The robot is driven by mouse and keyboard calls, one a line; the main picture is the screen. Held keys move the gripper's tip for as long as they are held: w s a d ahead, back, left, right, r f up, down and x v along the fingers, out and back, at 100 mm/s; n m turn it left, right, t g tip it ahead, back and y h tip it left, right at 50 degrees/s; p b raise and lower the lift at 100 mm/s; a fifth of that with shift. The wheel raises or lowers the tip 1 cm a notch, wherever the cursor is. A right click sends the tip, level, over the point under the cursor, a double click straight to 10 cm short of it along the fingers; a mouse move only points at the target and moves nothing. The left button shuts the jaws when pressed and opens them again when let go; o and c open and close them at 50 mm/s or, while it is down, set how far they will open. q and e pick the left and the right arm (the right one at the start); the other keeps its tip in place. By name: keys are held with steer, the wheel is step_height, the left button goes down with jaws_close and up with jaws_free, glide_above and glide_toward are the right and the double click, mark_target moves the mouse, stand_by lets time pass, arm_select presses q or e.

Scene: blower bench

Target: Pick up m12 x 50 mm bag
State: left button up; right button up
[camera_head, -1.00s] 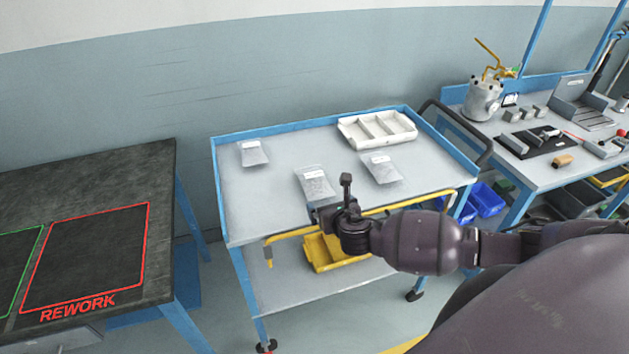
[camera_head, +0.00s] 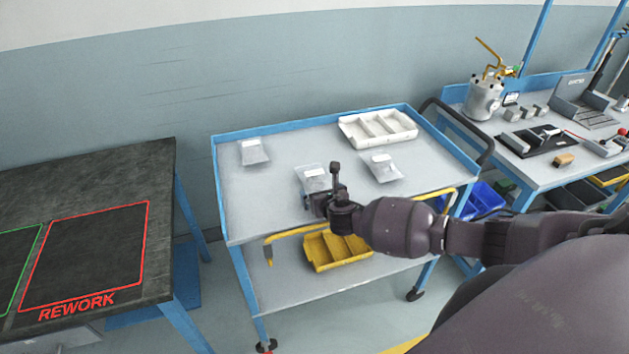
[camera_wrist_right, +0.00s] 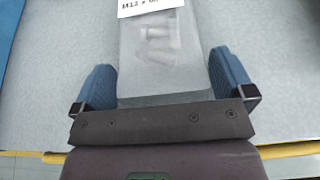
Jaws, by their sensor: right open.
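Three clear bags with white labels lie on the cart's top. The middle bag (camera_head: 311,177) is at my right gripper (camera_head: 321,186), which partly covers it. In the right wrist view that bag (camera_wrist_right: 165,55) lies between the two blue fingers of the open right gripper (camera_wrist_right: 163,82), with a gap on each side. Its label (camera_wrist_right: 150,5) starts "M12 x"; the rest is cut off or too blurred to read surely. Another bag (camera_head: 254,152) lies at the left and a third (camera_head: 382,167) at the right; their labels are too small to read. My left gripper is out of view.
A white divided tray (camera_head: 378,130) stands at the cart's back right. The grey cart top (camera_head: 255,205) has raised blue edges on the back and sides. A yellow bin (camera_head: 337,250) sits on the lower shelf. A dark rework table (camera_head: 100,180) stands left.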

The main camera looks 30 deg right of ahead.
steer(key=shift+c, duration=0.5)
steer(key=c, duration=0.9)
steer(key=shift+o, duration=0.2)
steer(key=shift+r, duration=0.15)
